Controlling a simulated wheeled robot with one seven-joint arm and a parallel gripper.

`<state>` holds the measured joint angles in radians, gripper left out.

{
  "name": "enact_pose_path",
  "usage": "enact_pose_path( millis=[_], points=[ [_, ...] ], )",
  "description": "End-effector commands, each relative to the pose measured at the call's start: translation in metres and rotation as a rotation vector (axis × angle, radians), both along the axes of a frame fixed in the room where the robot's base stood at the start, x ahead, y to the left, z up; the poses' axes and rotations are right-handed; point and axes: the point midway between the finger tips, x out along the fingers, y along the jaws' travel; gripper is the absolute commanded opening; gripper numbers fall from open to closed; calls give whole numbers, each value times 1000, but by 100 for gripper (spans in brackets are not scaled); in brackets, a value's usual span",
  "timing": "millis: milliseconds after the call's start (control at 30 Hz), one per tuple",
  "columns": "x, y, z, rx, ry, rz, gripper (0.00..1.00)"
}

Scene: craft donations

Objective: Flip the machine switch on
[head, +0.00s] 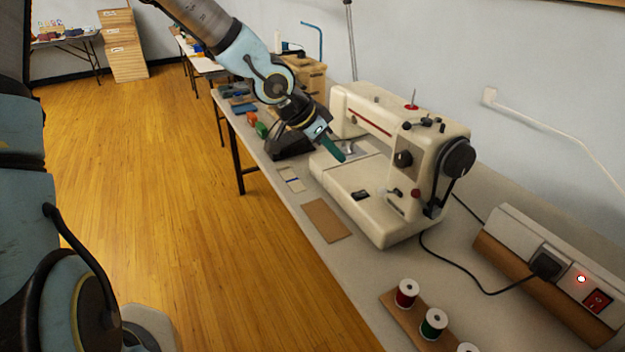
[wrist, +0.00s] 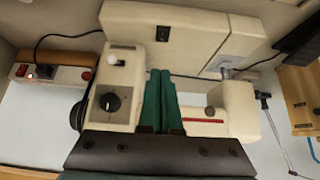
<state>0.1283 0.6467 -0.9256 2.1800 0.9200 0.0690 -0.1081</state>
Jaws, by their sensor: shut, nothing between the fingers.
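The cream sewing machine (head: 398,165) stands on the grey table, and it fills the middle of the wrist view (wrist: 215,45). A small black rocker switch (head: 361,195) lies on the flat top of its base; it also shows in the wrist view (wrist: 163,33). Its on or off position is too small to tell. My gripper (head: 339,155) has green fingers, closed together and empty, above the left part of the machine's base. In the wrist view the fingertips (wrist: 160,72) point toward the switch, apart from it.
A power strip (head: 545,262) with a lit red light, a plug and a red switch lies right of the machine. Thread spools (head: 433,324) stand on a wooden holder in front. A brown card (head: 326,220) lies flat by the table edge. A wooden box (head: 308,78) stands behind.

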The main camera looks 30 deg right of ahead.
Motion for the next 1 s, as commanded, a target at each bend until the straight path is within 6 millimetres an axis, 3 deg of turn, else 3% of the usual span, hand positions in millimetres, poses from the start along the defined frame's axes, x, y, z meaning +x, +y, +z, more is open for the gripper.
enact_pose_path(
  millis=[533,1000],
  points=[
    [-4,-10,-4,-16,0,-18,0],
    [-8,-54,-61,-14,-1,-20,0]
  ],
)
